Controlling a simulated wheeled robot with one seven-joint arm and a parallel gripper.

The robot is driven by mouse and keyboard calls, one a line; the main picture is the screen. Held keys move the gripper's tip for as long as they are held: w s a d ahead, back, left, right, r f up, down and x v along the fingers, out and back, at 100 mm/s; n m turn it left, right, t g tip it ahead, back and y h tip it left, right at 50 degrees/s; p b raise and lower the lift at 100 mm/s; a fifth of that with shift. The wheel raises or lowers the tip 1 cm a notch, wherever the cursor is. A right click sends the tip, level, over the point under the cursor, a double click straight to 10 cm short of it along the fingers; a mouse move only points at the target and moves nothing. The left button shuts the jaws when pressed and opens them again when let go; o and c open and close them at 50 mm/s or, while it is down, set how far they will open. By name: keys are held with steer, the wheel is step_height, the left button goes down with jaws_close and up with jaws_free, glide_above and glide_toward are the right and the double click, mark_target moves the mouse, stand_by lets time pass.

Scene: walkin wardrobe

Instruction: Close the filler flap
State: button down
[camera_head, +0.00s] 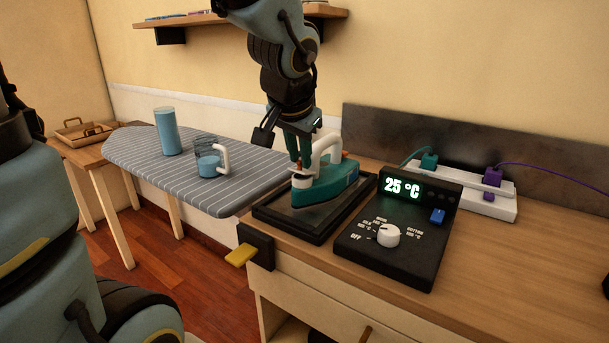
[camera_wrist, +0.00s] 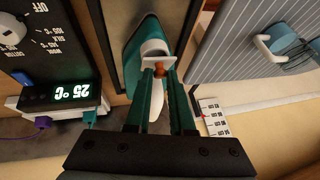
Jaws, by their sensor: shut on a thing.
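A teal and white iron (camera_head: 325,190) rests flat on a black tray-like stand (camera_head: 262,209) on the counter. It also shows in the wrist view (camera_wrist: 133,60). The filler flap (camera_wrist: 151,60) is a small white plate with a brown knob (camera_wrist: 159,71), at the front of the white handle. My gripper (camera_head: 300,163) comes down from above onto it; its teal fingertips (camera_wrist: 160,76) are shut on the knob. The fingers partly hide the flap, and I cannot tell its exact angle.
A black control box (camera_head: 400,240) reading 25 °C stands right of the stand. Behind it is a white power strip (camera_head: 470,205) with plugs. Left, a striped ironing board (camera_head: 240,195) holds a blue cup (camera_head: 166,131) and a glass jug (camera_head: 208,160) of water.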

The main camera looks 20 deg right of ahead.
steer(key=shift+s+a+f+n+t+h+b, duration=0.15)
steer(key=shift+s+a+f+t+h+b, duration=0.2)
steer(key=shift+t+h+b, duration=0.55)
steer(key=shift+s+a+f+n+t+h+b, duration=0.1)
steer(key=shift+a+f+n+t+h+b, duration=0.3)
steer(key=shift+b, duration=1)
steer(key=shift+d+m+h, duration=0.15)
steer(key=shift+m+h, duration=0.1)
steer(key=shift+h, duration=0.05)
steer(key=c, duration=0.8)
jaws_free()
steer(key=shift+o, duration=0.2)
